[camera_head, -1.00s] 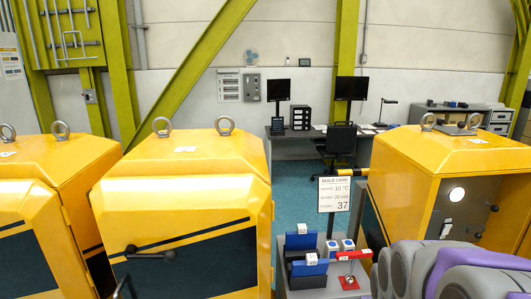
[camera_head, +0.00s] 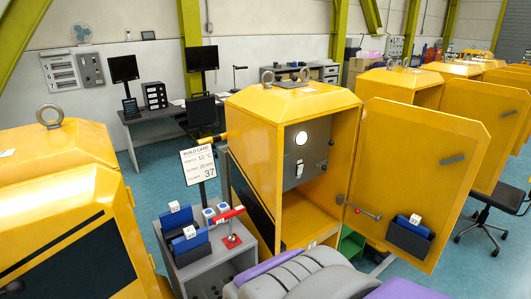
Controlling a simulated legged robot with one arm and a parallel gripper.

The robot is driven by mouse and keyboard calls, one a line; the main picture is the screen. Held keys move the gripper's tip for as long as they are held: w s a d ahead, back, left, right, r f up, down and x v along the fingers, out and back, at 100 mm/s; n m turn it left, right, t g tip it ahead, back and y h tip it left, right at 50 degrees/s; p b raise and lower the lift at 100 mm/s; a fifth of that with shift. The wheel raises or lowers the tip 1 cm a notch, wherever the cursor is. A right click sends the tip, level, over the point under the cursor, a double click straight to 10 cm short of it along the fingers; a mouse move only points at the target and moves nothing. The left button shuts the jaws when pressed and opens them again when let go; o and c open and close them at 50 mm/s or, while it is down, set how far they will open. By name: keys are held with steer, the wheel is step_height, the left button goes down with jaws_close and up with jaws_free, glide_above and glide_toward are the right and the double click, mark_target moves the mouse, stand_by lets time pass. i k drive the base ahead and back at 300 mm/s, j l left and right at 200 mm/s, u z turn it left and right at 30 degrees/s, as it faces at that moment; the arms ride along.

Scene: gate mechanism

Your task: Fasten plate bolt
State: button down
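A yellow cabinet (camera_head: 290,110) stands in the middle with its door (camera_head: 420,165) swung open to the right. A grey plate (camera_head: 312,160) with a round white light (camera_head: 301,138) fills the upper part of its opening. Small dark fittings (camera_head: 330,143) sit at the plate's right edge; I cannot tell which is the bolt or whether it is fastened. The compartment below the plate looks empty. Grey and purple parts of my arm show at the bottom edge. My gripper is outside the view.
A grey cart (camera_head: 190,260) left of the cabinet holds blue bins (camera_head: 190,240) and a red-handled tool (camera_head: 228,215). A lever handle (camera_head: 362,210) and a blue-and-dark holder (camera_head: 409,235) are on the open door. A sign (camera_head: 198,160) stands behind the cart. More yellow cabinets stand on both sides.

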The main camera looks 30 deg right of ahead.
mark_target(324, 167)
steer(key=z, duration=1.4)
